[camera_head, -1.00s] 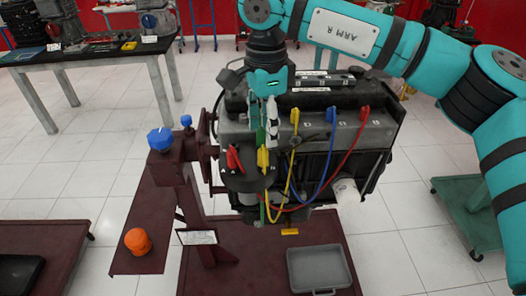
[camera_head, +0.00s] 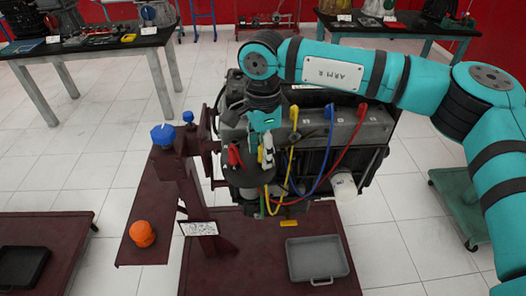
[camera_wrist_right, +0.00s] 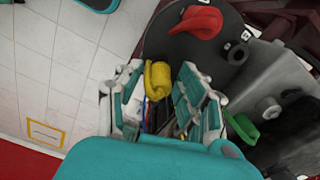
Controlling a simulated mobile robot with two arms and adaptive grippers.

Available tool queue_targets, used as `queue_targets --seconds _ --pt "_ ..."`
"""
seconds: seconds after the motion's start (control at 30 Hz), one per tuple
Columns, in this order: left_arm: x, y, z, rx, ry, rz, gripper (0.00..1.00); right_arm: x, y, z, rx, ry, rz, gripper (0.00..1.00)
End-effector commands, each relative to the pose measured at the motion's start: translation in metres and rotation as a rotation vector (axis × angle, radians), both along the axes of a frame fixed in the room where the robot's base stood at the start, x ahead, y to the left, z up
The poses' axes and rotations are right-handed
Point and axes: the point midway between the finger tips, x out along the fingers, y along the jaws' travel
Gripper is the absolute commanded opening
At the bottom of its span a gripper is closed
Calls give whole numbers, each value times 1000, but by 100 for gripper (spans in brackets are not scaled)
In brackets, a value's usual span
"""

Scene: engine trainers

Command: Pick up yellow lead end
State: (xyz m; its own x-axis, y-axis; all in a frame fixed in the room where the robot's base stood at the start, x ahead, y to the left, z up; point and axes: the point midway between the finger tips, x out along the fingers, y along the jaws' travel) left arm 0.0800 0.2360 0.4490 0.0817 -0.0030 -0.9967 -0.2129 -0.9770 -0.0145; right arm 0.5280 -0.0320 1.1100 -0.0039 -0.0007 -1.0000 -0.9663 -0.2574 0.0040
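The engine trainer (camera_head: 318,135) carries coloured leads. Yellow (camera_head: 294,115), blue (camera_head: 329,112) and red (camera_head: 362,112) plugs sit along its top row. The yellow lead end (camera_wrist_right: 158,80) is at the distributor cap (camera_wrist_right: 205,50), beside a red lead end (camera_wrist_right: 195,22); a green one (camera_wrist_right: 242,128) is lower right in the wrist view. My right gripper (camera_head: 265,155) points down over the cap. In the wrist view its fingers (camera_wrist_right: 158,98) are open, one on each side of the yellow lead end, with small gaps visible. My left gripper is not in view.
The dark red stand (camera_head: 165,215) with a blue knob (camera_head: 163,134) and an orange knob (camera_head: 142,234) is left of the engine. A grey tray (camera_head: 317,258) lies on the base below. Tables with parts stand at the back.

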Motion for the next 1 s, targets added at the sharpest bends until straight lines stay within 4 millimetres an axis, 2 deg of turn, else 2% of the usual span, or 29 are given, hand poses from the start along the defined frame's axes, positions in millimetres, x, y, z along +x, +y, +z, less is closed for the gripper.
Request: queue_targets --seconds 0.03,0.27,0.63,0.9,1.0 --pt "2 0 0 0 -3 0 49 0 0 0 0 0 0 31" --pt "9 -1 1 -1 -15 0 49 0 0 0 0 0 0 0" --pt "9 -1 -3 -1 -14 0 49 1 0 5 1 -3 0 0" --pt "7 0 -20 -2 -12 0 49 1 1 33 1 -5 0 0" --pt "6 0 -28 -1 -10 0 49 -19 2 33 0 -1 8 0"
